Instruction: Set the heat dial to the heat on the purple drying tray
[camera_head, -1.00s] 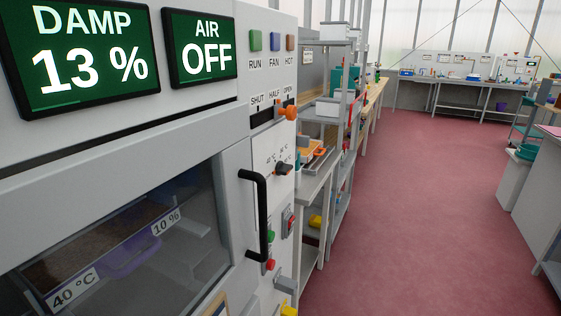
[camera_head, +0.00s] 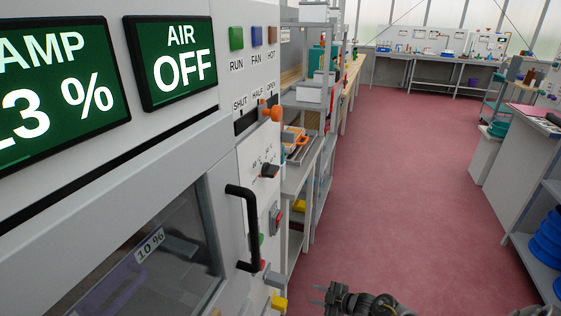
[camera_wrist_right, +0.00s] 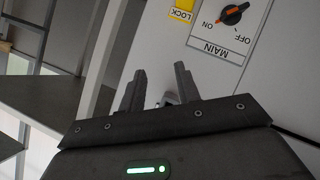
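The heat dial (camera_head: 270,171), a dark knob with an orange mark, sits on the dryer's narrow control panel; its scale is too small to read surely. The purple drying tray (camera_head: 105,292) is dim behind the dryer window at lower left. Its 10 % label (camera_head: 150,246) shows; no heat label is in view now. My right gripper (camera_head: 322,300) is low at the bottom of the head view, beside the dryer and well below the dial. In the right wrist view (camera_wrist_right: 160,78) its two fingers are apart with nothing seen between them. My left gripper is not in view.
A black door handle (camera_head: 245,225) stands out left of the dial. An orange-knobbed slider (camera_head: 270,113) is above it. A red switch (camera_head: 276,218) and a yellow part (camera_head: 279,301) are below. The MAIN switch (camera_wrist_right: 233,15) shows in the wrist view. The red floor is clear.

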